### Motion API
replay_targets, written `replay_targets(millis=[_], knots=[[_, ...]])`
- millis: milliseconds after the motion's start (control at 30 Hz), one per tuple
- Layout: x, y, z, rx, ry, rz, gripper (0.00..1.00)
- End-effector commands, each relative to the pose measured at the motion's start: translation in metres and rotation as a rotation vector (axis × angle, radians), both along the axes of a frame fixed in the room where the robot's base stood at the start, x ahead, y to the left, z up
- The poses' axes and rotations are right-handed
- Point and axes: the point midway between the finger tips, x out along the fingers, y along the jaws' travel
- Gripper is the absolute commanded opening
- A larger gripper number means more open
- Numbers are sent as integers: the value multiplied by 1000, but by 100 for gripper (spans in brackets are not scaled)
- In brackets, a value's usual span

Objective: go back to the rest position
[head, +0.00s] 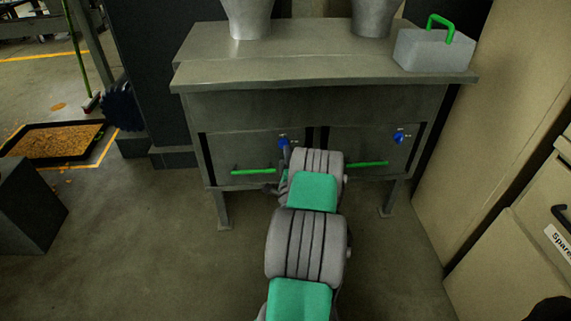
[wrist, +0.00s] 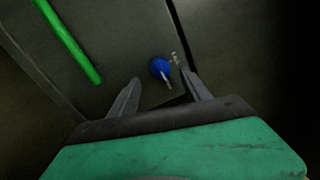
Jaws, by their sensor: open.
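My arm reaches forward to the front of a grey metal cabinet (head: 330,105). My gripper is mostly hidden behind my arm in the head view. In the wrist view my gripper (wrist: 163,84) is open, with its two fingers apart and nothing held. A blue knob (wrist: 160,68) with a small metal lever shows between and just beyond the fingertips; I cannot tell whether they touch it. The same blue knob shows in the head view (head: 284,142) on the left door. A green bar handle (wrist: 68,40) lies to the left in the wrist view.
The right door has another blue knob (head: 399,136) and green handle (head: 367,164). A grey box with a green handle (head: 434,50) stands on the cabinet top. Beige cabinets (head: 500,120) stand close on the right. A tray of brown grains (head: 50,139) lies on the left floor.

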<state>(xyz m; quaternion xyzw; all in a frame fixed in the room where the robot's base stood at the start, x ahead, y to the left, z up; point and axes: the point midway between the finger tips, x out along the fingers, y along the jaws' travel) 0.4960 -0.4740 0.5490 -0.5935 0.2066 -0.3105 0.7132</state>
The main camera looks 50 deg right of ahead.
Motion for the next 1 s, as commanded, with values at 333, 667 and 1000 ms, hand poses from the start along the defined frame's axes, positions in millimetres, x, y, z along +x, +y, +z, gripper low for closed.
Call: replay_targets(millis=[333,667,1000], knots=[[-19,18,-1,-1,-1,0,56],[-13,21,5,-9,8,15,56],[116,178,152,-329,429,543,56]])
